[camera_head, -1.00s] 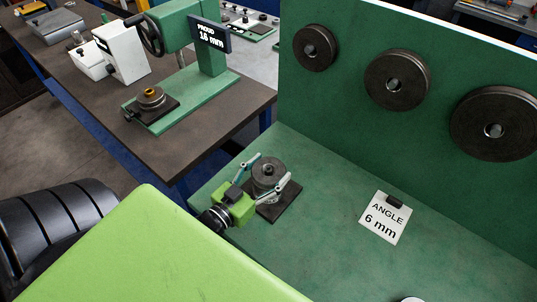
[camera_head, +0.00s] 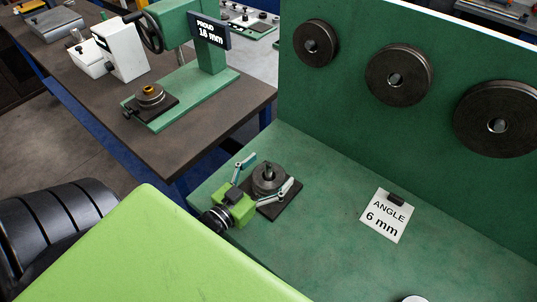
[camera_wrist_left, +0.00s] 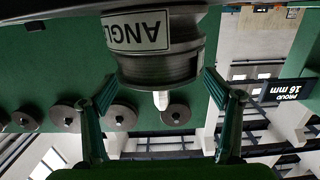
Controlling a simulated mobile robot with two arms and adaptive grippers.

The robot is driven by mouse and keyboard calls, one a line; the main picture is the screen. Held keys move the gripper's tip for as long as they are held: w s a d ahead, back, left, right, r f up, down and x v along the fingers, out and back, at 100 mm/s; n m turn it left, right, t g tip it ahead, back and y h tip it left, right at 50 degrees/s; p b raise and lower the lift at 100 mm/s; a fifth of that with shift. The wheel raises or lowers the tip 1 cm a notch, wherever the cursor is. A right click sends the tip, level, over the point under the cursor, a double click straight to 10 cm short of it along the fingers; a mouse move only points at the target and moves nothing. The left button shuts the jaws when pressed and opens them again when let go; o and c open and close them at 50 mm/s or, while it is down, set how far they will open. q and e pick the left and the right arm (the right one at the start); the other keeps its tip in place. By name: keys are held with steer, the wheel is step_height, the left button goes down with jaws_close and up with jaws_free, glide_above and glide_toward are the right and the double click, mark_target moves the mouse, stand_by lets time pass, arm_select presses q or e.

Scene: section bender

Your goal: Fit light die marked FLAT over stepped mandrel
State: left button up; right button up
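A dark grey round die or stack of discs (camera_head: 268,184) sits around an upright pin on a black base plate (camera_head: 282,208) on the green bench. In the left wrist view, which is upside down, the grooved discs (camera_wrist_left: 158,68) show with the silver mandrel tip (camera_wrist_left: 160,100) sticking out beyond them. I read no FLAT marking. My right gripper is not in view.
An "ANGLE 6 mm" card (camera_head: 386,214) lies on the bench to the right. A brown table (camera_head: 195,145) carries a green press with a "PROUD 16 mm" sign (camera_head: 209,30). The bench between is clear.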

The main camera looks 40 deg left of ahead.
arm_select(q)
steer(key=shift+f, duration=0.15)
steer(key=shift+s, duration=0.15)
steer(key=shift+s, duration=0.25)
steer(key=s, duration=1.1)
steer(key=shift+a+r, duration=0.45)
steer(key=shift+s+f, duration=0.1)
steer(key=shift+s, duration=0.1)
